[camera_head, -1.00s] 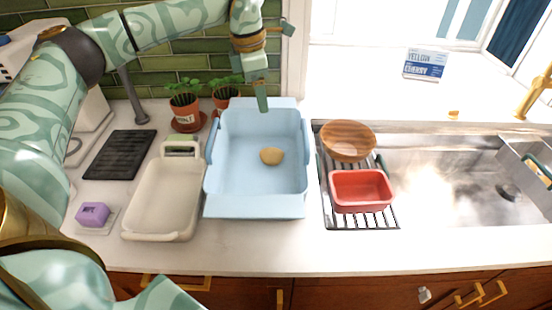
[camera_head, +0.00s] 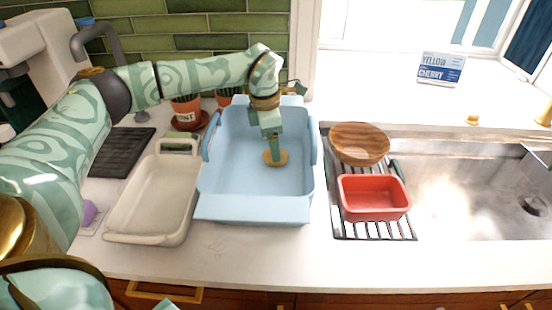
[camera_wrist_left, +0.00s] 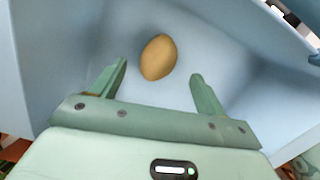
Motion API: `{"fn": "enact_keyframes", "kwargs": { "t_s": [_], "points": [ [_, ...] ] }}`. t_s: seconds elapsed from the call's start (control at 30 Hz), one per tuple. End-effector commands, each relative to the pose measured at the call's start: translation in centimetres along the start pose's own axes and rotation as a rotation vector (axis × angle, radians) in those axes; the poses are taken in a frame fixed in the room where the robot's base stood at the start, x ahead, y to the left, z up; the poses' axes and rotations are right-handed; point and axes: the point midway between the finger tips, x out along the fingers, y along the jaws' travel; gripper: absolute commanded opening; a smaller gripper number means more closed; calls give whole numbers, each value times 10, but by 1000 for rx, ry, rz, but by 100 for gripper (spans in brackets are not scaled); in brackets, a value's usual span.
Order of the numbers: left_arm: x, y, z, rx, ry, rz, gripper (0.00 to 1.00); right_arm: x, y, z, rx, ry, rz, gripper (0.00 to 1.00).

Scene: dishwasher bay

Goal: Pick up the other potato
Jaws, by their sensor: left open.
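A tan potato (camera_head: 276,158) lies on the floor of the light blue tub (camera_head: 252,208) in the head view. In the left wrist view the potato (camera_wrist_left: 158,57) lies ahead of the fingertips, between their lines and not touched by them. My left gripper (camera_head: 273,150) points down into the tub, over the potato, and partly hides it. In the left wrist view my left gripper (camera_wrist_left: 158,72) is open and empty. My right gripper is not in view.
A cream tray (camera_head: 150,205) stands left of the tub. A red bin (camera_head: 374,198) and a wooden bowl (camera_head: 360,143) sit on the rack to the right, beside the sink (camera_head: 470,190). Potted plants (camera_head: 187,112) stand behind. The tub walls surround the gripper.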

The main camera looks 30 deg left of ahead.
Motion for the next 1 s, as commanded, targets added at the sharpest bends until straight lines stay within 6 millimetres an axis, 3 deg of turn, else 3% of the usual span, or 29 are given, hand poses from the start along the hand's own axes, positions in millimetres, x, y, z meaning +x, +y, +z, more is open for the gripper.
{"fn": "enact_keyframes", "kwargs": {
  "t_s": [0.3,0.53,0.7,1.0],
  "points": [
    [49,1,-1,-1,3,-3,74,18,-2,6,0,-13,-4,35],
    [49,1,0,0,1,0,74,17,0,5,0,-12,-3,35],
    [49,1,0,0,1,0,27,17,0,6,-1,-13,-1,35],
    [46,1,0,0,0,0,24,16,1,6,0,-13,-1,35]
  ]
}}
